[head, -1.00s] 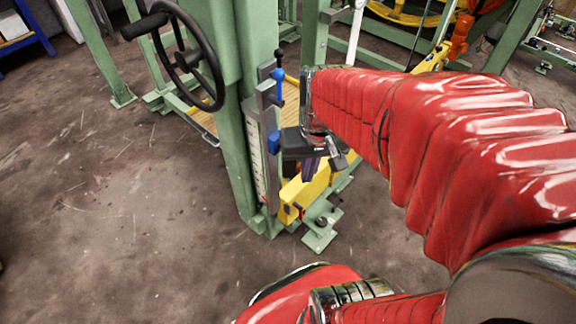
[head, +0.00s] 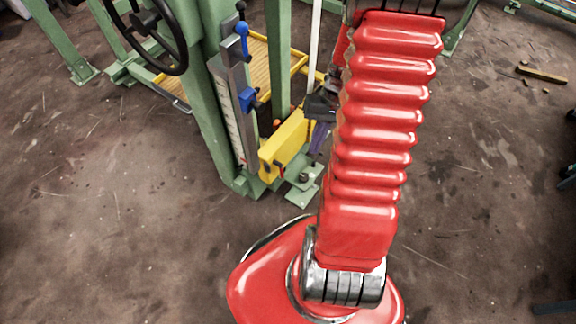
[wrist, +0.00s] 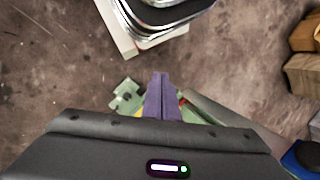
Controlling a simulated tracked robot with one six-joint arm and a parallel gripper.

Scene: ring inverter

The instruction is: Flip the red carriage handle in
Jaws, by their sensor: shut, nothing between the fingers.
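The yellow carriage block (head: 285,145) sits low beside the green post. A small dark-and-red handle (head: 280,169) shows at its lower front end, too small to tell its position. My gripper's purple fingers (head: 319,139) are just right of the block, pointing down, partly hidden by my red arm. In the wrist view the fingers (wrist: 162,97) are closed together and empty. A sliver of red (wrist: 182,98) shows just right of the fingertips there, mostly hidden; I cannot tell if it is the handle or if anything touches.
The green post (head: 205,95) carries a scale and blue levers (head: 247,98). A black handwheel (head: 150,22) is at upper left. A green foot plate (head: 303,190) lies below the block; it also shows in the wrist view (wrist: 127,96).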

